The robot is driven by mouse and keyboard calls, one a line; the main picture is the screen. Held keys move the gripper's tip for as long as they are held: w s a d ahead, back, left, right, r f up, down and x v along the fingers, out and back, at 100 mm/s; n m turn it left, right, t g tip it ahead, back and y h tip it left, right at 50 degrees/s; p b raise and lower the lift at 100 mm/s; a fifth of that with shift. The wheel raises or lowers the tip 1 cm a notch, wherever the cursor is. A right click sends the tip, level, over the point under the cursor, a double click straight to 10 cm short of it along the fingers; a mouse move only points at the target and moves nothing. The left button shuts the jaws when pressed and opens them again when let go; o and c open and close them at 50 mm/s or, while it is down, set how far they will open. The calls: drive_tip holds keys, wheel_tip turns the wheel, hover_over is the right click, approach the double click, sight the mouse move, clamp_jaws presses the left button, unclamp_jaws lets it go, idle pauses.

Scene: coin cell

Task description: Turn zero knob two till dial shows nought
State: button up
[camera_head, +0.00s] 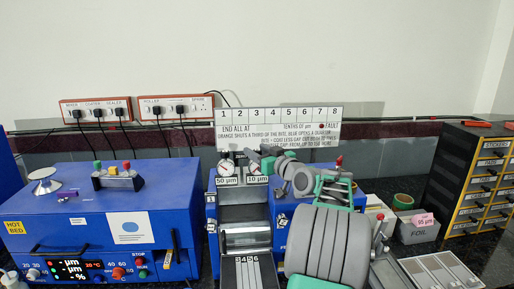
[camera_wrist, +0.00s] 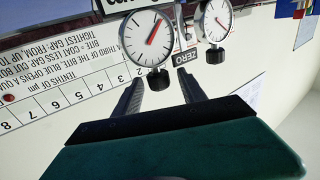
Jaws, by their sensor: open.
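Two round white dials with red needles show upside down in the wrist view. The nearer dial (camera_wrist: 146,38) has its needle pointing up and right in the picture; the other dial (camera_wrist: 216,20) is at its right. A black knob (camera_wrist: 158,80) sits at the nearer dial, and another black knob (camera_wrist: 215,56) at the other. A ZERO label (camera_wrist: 183,58) lies between them. My gripper (camera_wrist: 160,76) is open, its two dark fingers appearing on either side of the nearer knob; contact cannot be told. In the head view the dials stand above the 50 µm label (camera_head: 227,181) and 10 µm label (camera_head: 257,180).
A numbered sign board (camera_head: 280,115) stands behind the dials. A blue hot bed unit (camera_head: 70,220) is at the left. At the right are a foil box (camera_head: 418,233) and a drawer cabinet (camera_head: 470,180). My arm covers part of the machine.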

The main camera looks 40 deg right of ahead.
drive_tip(key=shift+w, duration=0.15)
clamp_jaws()
idle(0.4)
